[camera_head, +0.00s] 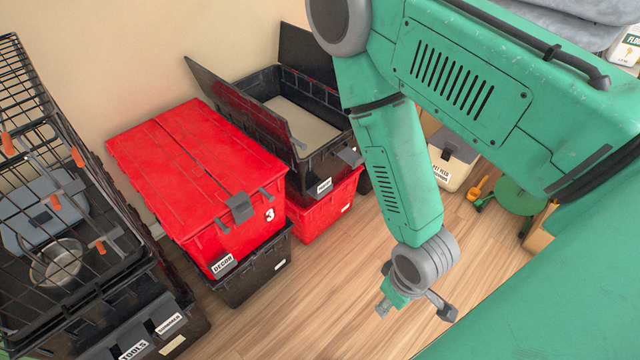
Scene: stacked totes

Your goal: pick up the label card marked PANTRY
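No card that I can read as PANTRY shows. A small white label (324,186) sits on the front of the open black tote (345,150), and its print is too small to read. This tote stands on a red tote (325,208) behind the red tote marked DECOR. My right gripper (415,309) hangs over the wood floor, right of and nearer than these totes. Its fingers look spread apart, with nothing seen between them. The wrist hides part of the gripper. My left gripper is out of view.
A red-lidded tote with a DECOR label (222,264) stands on a black tote (255,280). A wire crate with a metal bowl (56,262) sits at left, above black totes labelled TOOLS (134,350). A pet feed bin (453,160) and green stool (518,197) stand behind my arm. The middle floor is clear.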

